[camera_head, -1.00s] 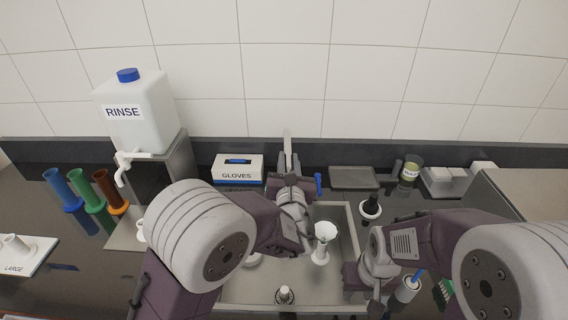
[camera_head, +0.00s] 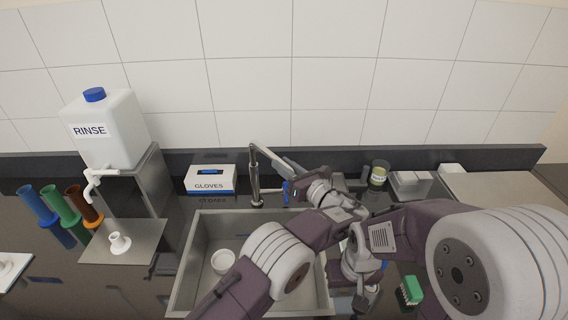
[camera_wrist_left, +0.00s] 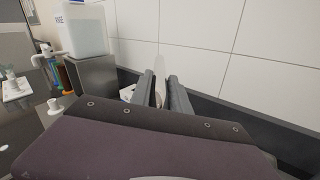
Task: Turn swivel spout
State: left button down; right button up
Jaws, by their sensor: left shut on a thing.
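The swivel tap stands behind the sink, and its upright dark metal post (camera_head: 256,182) shows in the head view. A pale metal length runs from the post's top, down and right into my left gripper (camera_head: 284,162). The spout and the fingers overlap there, so their outlines are hard to part. In the left wrist view the left fingers (camera_wrist_left: 162,90) are close together around a pale, narrow piece. The tap's blue-tipped side lever (camera_head: 286,192) shows just below the left gripper. My right gripper (camera_head: 363,298) points down beyond the sink's right side, its fingers unclear.
The sink (camera_head: 184,262) has a small white cup (camera_head: 222,262) inside; my left arm crosses over its right part. A gloves box (camera_head: 210,180) stands left of the tap. The rinse container (camera_head: 108,130), coloured tubes (camera_head: 62,208) and a green-topped block (camera_head: 411,290) flank the sink.

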pick_arm(q)
jog(key=shift+w+d+y, duration=0.1)
jog(key=shift+d+y, duration=0.05)
jog(key=shift+y, duration=0.15)
jog(key=c, duration=1.6)
grip_release()
jog(key=o, duration=0.3)
jog(key=shift+w, duration=0.15)
